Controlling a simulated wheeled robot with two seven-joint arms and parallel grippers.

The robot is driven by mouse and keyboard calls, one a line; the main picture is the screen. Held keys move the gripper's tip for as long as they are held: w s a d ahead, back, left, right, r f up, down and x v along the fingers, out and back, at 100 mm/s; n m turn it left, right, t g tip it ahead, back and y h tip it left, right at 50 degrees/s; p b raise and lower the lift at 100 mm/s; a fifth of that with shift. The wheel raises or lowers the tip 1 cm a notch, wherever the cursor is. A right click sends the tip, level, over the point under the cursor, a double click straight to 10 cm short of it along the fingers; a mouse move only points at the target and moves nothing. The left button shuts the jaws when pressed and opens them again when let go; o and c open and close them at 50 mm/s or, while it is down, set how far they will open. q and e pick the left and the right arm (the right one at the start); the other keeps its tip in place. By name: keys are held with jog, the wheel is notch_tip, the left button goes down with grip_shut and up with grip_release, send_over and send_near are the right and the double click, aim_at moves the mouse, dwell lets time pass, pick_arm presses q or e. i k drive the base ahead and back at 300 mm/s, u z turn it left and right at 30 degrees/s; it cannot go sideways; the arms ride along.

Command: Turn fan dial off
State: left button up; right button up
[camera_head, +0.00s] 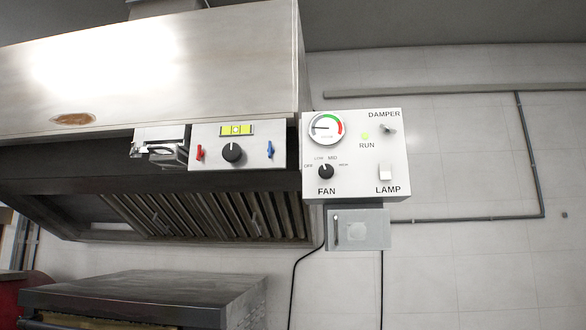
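The fan dial (326,171) is a round black knob on the lower left of a white control box (355,187), above the word FAN. OFF, LOW, MID and HIGH are printed around it from left to right. Its small pointer seems to lean up and left, towards LOW, but it is too small to tell the exact setting. Nothing touches or covers the dial. Neither of my grippers shows in the head view.
The box also carries a gauge (326,128), a green RUN lamp (365,136), a DAMPER switch (388,128) and a LAMP switch (386,172). A panel with another black knob (232,152) is at left under the hood (230,60). An oven (150,290) stands below.

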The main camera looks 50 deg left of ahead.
aim_at(325, 171)
jog(key=u, duration=1.25)
jog(key=i, duration=0.1)
jog(key=u, duration=0.05)
